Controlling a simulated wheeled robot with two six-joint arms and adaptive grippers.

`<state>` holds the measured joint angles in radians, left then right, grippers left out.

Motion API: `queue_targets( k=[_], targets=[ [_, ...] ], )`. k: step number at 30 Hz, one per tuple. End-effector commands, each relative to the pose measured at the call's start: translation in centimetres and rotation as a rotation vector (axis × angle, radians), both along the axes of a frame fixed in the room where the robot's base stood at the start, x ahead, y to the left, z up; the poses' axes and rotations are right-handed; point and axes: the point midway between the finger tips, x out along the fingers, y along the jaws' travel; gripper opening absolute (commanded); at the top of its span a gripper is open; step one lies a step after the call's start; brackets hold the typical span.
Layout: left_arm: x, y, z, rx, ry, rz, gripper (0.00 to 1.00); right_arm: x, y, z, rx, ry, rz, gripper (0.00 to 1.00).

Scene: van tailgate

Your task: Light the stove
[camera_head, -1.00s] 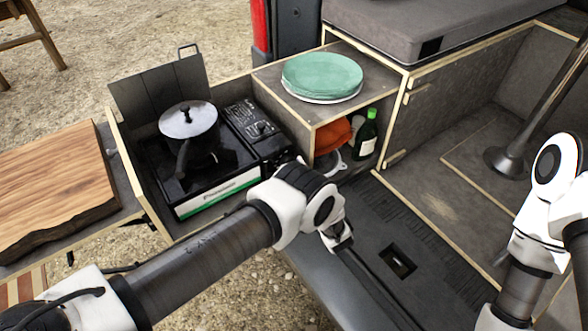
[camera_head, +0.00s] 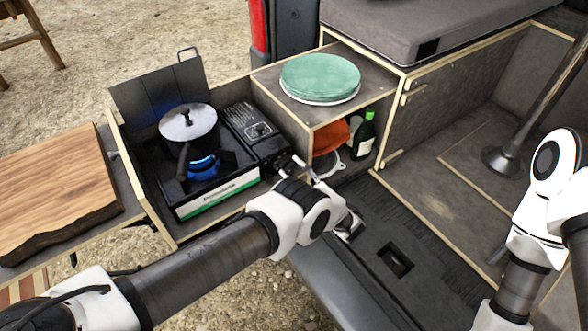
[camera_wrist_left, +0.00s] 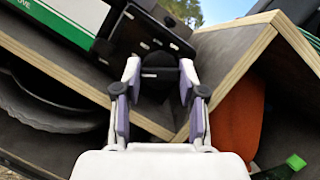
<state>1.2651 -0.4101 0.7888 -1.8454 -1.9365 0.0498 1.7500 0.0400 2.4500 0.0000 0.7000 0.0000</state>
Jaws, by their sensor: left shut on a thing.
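The black camp stove (camera_head: 236,165) with a green and white front stripe sits in the wooden pull-out box. A blue flame (camera_head: 203,163) burns under the dark pot (camera_head: 187,122), which stands on the burner with its lid on. My left gripper (camera_head: 297,165) is at the stove's right front end. In the left wrist view my left gripper (camera_wrist_left: 160,72) has its fingers on both sides of the dark round stove knob (camera_wrist_left: 159,60) and is shut on it. The knob is hidden in the head view. My right arm shows at the right edge, but its gripper is out of view.
A wooden cutting board (camera_head: 55,190) lies at the left. Green plates (camera_head: 321,76) are stacked on the shelf right of the stove. A green bottle (camera_head: 364,134) and an orange cloth (camera_head: 331,136) are inside that shelf. The van floor at the right is mostly clear.

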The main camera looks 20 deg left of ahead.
Motion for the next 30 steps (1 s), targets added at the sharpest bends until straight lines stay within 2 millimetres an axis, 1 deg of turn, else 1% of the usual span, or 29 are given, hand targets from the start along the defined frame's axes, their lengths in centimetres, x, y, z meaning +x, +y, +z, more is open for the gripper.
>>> queue_targets(
  k=[9, 10, 11, 12, 26, 30],
  targets=[
    [0.04, 0.04, 0.09, 0.001, -0.002, 0.001, 0.06, 0.00, 0.00, 0.02, 0.000, 0.000, 0.000, 0.00],
    [0.04, 0.04, 0.09, 0.001, -0.002, 0.001, 0.51, 0.00, 0.00, 0.01, 0.000, 0.000, 0.000, 0.00],
    [0.04, 0.04, 0.09, 0.001, -0.002, 0.001, 0.62, 0.00, 0.00, 0.01, 0.000, 0.000, 0.000, 0.00],
    [0.03, 0.04, 0.08, 0.001, -0.002, 0.001, 0.66, 0.00, 0.00, 0.01, 0.000, 0.000, 0.000, 0.00],
    [-0.01, 0.01, -0.01, 0.001, 0.002, 0.000, 0.66, 0.00, 0.00, -0.01, 0.000, 0.000, 0.000, 0.00],
    [-0.06, 0.04, -0.22, 0.047, 0.060, 0.000, 0.66, 0.00, -0.01, -0.48, 0.000, 0.000, 0.000, 0.00]
  ],
)
